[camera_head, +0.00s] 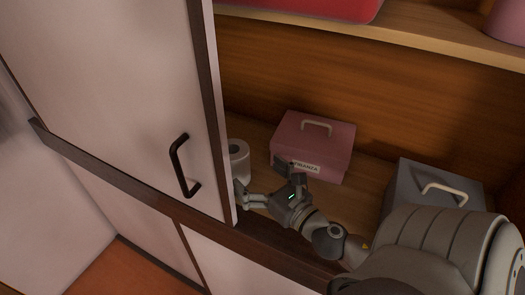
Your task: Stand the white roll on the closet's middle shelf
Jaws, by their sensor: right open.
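The white roll (237,158) stands upright on the closet's shelf (376,180), just behind the edge of the light door, which hides its left part. My right gripper (262,182) is open in front of the shelf, its fingers pointing left. One finger is close to the lower part of the roll; I cannot tell whether they touch. The other finger is in front of the pink box. The roll does not appear to be gripped. My left gripper is not in view.
A pink box (338,139) with a pale handle stands right of the roll. A grey box (416,182) stands farther right, near my right arm. A closet door (120,84) with a dark handle (178,165) covers the left. Red and pink items (325,7) rest on the upper shelf (417,39).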

